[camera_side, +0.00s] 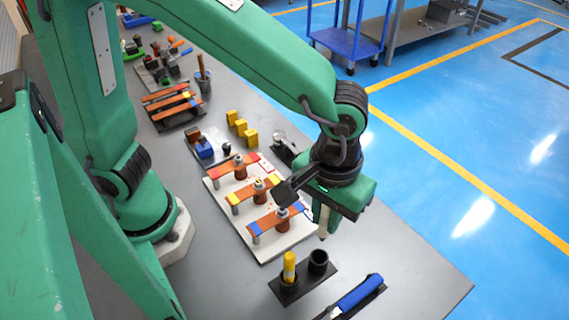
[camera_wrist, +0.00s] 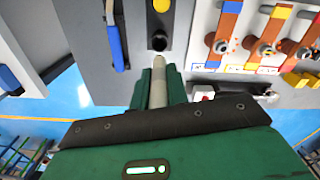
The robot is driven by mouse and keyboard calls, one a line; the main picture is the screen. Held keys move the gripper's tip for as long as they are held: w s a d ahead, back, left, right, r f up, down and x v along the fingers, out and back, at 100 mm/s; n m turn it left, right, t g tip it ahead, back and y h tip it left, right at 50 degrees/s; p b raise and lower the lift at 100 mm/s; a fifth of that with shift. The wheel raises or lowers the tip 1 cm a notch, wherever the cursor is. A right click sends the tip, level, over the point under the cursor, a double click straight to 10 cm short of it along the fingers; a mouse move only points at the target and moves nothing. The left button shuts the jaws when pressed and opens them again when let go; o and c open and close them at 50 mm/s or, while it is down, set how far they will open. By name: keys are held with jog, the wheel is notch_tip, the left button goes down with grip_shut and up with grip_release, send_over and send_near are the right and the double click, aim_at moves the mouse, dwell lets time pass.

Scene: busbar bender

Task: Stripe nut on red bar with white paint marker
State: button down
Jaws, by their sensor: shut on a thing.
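My gripper (camera_side: 324,218) is shut on a pale, whitish paint marker (camera_side: 322,235), which points down beyond the fingers. In the wrist view, my gripper (camera_wrist: 161,82) has the marker (camera_wrist: 158,97) between its green fingers. The red bar (camera_side: 222,171) is the farthest of three copper bars on a white board (camera_side: 265,251) in the side view. Its nut (camera_side: 238,160) sits near the bar's middle. My gripper is above and to the right of the board's near end, beside the blue-ended bar (camera_side: 262,225) and apart from the red bar.
A black holder (camera_side: 303,284) carries a yellow marker (camera_side: 289,267) and an empty cup (camera_side: 318,262). A blue-handled tool (camera_side: 358,293) lies near the table edge. The yellow-ended bar (camera_side: 244,197) stands between the other two. Yellow blocks (camera_side: 241,127) lie beyond the board.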

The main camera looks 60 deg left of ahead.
jog(key=shift+w+a, duration=0.1)
dwell(0.3)
jog(key=shift+w+a, duration=0.3)
jog(key=shift+a, duration=0.25)
jog(key=w+a+r+g, duration=0.1)
jog(key=w+a, duration=0.3)
jog(key=a, duration=1)
jog(key=s+a+r+g, duration=0.1)
jog(key=s+a+g, duration=0.1)
jog(key=a, duration=1.4)
jog(key=shift+s+a+r+h, duration=0.15)
jog(key=shift+s+r+h, duration=0.25)
jog(key=shift+s, duration=0.25)
jog(key=shift+f, duration=0.2)
jog(key=shift+f, duration=2.5)
jog(key=shift+d, duration=0.35)
